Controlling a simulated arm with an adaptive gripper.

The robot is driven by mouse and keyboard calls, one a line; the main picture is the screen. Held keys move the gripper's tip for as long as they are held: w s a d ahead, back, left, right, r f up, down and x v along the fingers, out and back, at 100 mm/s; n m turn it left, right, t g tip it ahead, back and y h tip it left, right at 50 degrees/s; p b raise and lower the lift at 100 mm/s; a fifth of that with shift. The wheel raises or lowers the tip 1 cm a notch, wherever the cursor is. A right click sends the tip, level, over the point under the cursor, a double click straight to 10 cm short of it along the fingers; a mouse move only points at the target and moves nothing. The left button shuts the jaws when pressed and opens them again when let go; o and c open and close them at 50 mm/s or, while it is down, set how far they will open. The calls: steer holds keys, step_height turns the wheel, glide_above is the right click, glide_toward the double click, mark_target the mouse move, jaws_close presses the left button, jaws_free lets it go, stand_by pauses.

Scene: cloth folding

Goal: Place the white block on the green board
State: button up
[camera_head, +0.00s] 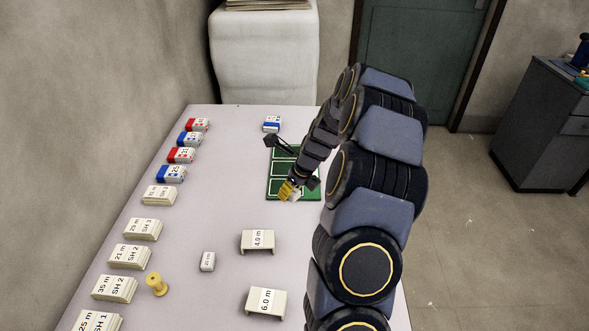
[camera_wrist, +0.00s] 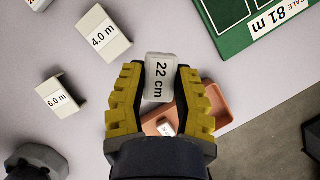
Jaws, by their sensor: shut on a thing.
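In the head view a small part of the white block (camera_head: 295,197) shows beside the yellow fingers. The green board (camera_head: 278,186) lies on the table, partly hidden behind my arm. In the head view my gripper appears over or just in front of its near edge. In the wrist view a corner of the green board (camera_wrist: 236,38) shows at the upper right, apart from the held block.
White pieces marked 4.0 m (camera_head: 258,241) and 6.0 m (camera_head: 266,301) stand nearby.

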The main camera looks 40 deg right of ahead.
steer(key=shift+m+h, duration=0.3)
steer(key=shift+m, duration=0.4)
steer(key=w+d+f, duration=0.2)
steer(key=w+d, duration=0.1)
steer(key=w+d+f, duration=0.6)
steer(key=w+d, duration=0.1)
steer(key=shift+f, duration=0.25)
steer(key=shift+w+d+f, duration=0.15)
steer(key=shift+w+d, duration=0.05)
steer(key=shift+d, duration=0.05)
steer(key=shift+w+d+f, duration=0.2)
steer(key=shift+w+f, duration=0.15)
steer(key=shift+f, duration=1.65)
steer(key=shift+f, duration=0.1)
steer(key=o, duration=0.8)
